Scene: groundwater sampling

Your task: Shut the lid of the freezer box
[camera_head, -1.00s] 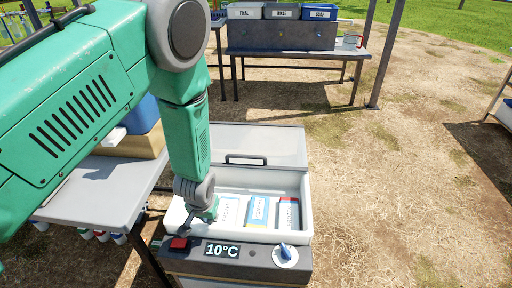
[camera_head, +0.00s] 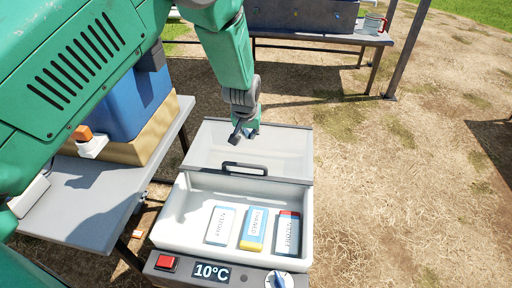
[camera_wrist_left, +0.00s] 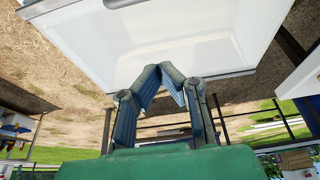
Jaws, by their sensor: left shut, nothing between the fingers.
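The freezer box (camera_head: 168,228) stands in the lower middle of the head view, its white tub open. Its translucent lid (camera_head: 285,150) with a dark handle (camera_head: 245,169) is tipped back on the far side. Several labelled packs, one of them blue and yellow (camera_head: 254,229), lie inside. My left gripper (camera_head: 247,135) is at the lid's far edge, fingers together and empty; whether it touches the lid I cannot tell. In the left wrist view the closed fingertips (camera_wrist_left: 160,80) point at a large pale panel (camera_wrist_left: 180,40). My right gripper is not in view.
The box front has a red button (camera_head: 166,263), a 10°C display (camera_head: 211,273) and a dial (camera_head: 279,281). A grey table (camera_head: 85,205) with a blue container (camera_head: 125,105) is at left. A bench (camera_head: 325,38) stands behind. Dry ground at right is clear.

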